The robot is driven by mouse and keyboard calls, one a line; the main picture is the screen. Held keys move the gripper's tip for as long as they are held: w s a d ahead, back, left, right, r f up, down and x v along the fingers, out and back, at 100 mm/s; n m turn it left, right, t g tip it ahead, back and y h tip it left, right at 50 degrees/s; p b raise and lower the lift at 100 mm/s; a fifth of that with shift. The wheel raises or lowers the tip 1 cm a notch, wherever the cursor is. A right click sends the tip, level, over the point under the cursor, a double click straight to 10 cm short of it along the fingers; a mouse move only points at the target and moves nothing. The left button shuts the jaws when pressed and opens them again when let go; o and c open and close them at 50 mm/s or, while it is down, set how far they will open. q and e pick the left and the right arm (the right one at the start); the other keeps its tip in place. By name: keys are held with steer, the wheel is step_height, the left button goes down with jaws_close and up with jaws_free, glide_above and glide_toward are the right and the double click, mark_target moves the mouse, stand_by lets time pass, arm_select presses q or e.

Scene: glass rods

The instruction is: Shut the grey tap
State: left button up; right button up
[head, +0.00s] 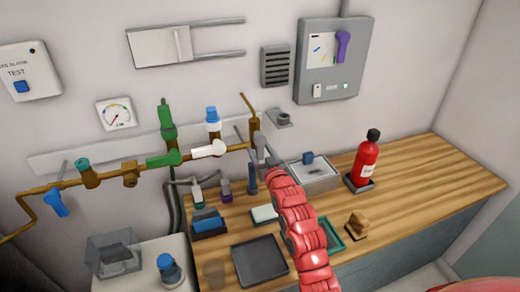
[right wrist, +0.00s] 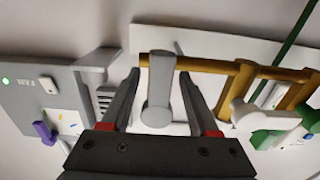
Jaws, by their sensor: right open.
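The grey tap (head: 261,146) is at the right end of the brown wall pipe, its lever pointing down across the pipe's line. In the right wrist view the grey lever (right wrist: 159,85) stands between the two fingers, with a gap visible on each side. My right gripper (right wrist: 160,75) is open around the lever and does not visibly press on it. In the head view the right gripper (head: 258,155) is small and partly hidden at the tap by my red arm. My left gripper is in neither view.
A white tap (head: 208,150) and green tap (head: 164,159) sit left along the pipe (head: 130,174). A grey wall bracket (head: 280,119) is close on the right. Below, the wooden counter (head: 400,176) holds a metal basin (head: 316,181) and a red extinguisher (head: 366,162).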

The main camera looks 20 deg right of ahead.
steer(key=shift+w, duration=0.1)
jaws_close()
stand_by(0.3)
stand_by(1.1)
